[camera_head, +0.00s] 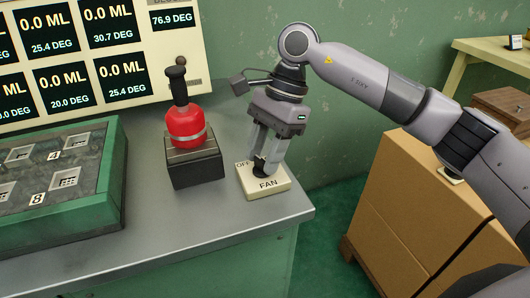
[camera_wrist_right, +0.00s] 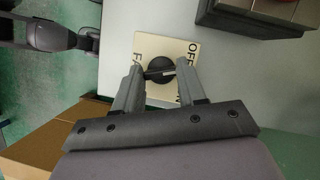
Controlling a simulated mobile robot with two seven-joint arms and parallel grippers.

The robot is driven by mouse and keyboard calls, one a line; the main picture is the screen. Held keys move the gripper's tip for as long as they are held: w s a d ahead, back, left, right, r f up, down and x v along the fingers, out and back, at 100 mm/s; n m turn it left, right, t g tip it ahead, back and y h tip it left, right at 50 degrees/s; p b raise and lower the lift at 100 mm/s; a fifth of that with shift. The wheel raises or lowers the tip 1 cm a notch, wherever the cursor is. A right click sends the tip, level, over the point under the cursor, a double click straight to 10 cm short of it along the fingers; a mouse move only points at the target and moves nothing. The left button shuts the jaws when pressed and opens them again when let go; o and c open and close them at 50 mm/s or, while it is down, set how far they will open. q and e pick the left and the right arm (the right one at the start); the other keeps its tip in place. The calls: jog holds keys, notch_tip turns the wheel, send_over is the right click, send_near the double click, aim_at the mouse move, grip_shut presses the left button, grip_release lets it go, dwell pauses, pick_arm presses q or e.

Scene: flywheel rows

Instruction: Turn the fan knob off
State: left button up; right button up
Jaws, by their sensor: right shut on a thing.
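The fan switch (camera_head: 268,187) is a cream box labelled FAN, with OFF at its back left corner, near the counter's right edge. Its black knob (camera_head: 259,164) sits on top, partly hidden by my right gripper (camera_head: 265,162). My right gripper points down and is shut on the knob. In the right wrist view, the fingers (camera_wrist_right: 157,74) stand on either side of the round knob (camera_wrist_right: 159,65) on the cream plate (camera_wrist_right: 146,42). A pale mark shows on the knob's grip bar; its exact setting is hard to tell. My left gripper is not in view.
A red knob-topped device (camera_head: 186,127) on a black base stands left of the switch. A green-framed panel (camera_head: 112,190) lies farther left. Display screens (camera_head: 100,48) stand behind. Cardboard boxes (camera_head: 400,215) stand right of the counter, across a gap.

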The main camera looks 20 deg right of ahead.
jog(key=shift+n, duration=0.9)
jog(key=shift+g, duration=0.3)
jog(key=o, duration=1.1)
jog(key=shift+c, duration=0.2)
jog(key=v, duration=0.7)
jog(key=shift+r+p, duration=0.15)
jog(key=shift+p, duration=0.2)
jog(key=shift+a, duration=0.15)
